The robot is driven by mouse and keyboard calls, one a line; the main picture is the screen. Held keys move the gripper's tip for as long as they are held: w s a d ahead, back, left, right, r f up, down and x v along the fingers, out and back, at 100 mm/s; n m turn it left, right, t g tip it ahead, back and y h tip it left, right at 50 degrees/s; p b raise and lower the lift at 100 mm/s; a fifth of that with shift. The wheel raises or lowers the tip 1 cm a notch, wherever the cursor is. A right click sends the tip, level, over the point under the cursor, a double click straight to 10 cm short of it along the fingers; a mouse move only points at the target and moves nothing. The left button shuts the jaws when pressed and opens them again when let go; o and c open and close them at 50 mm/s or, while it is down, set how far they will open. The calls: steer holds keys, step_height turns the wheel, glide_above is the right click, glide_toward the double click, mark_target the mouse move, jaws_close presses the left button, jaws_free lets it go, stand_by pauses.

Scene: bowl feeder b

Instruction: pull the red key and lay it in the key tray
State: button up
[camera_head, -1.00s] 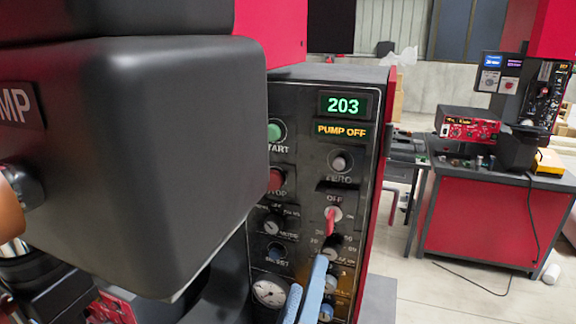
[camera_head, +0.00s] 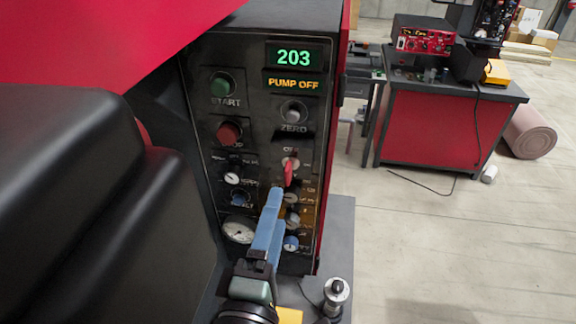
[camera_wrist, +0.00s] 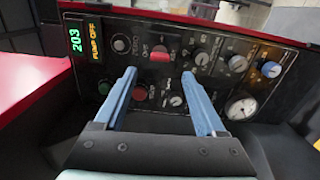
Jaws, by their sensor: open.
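The red key (camera_head: 289,173) sits in a round switch on the black control panel, below the "PUMP OFF" display. In the wrist view the red key (camera_wrist: 160,54) lies just beyond the fingertips, between their lines. My gripper (camera_head: 274,192) has blue fingers, pointing at the panel just below and left of the key in the head view. In the wrist view my gripper (camera_wrist: 159,73) is open, with nothing between its fingers. I cannot make out the key tray for sure; a yellow piece (camera_head: 289,315) shows partly behind my wrist.
The panel carries a green start button (camera_head: 222,83), a red stop button (camera_head: 229,132), a gauge (camera_head: 239,230) and several knobs. A metal post (camera_head: 335,291) stands on the grey ledge at lower right.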

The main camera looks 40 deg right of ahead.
mark_target(286, 180)
steer(key=shift+p+x, duration=1.2)
steer(key=shift+x, duration=3.15)
jaws_close()
steer(key=shift+a, duration=0.1)
steer(key=shift+b+v, duration=0.6)
steer(key=shift+v, duration=2.35)
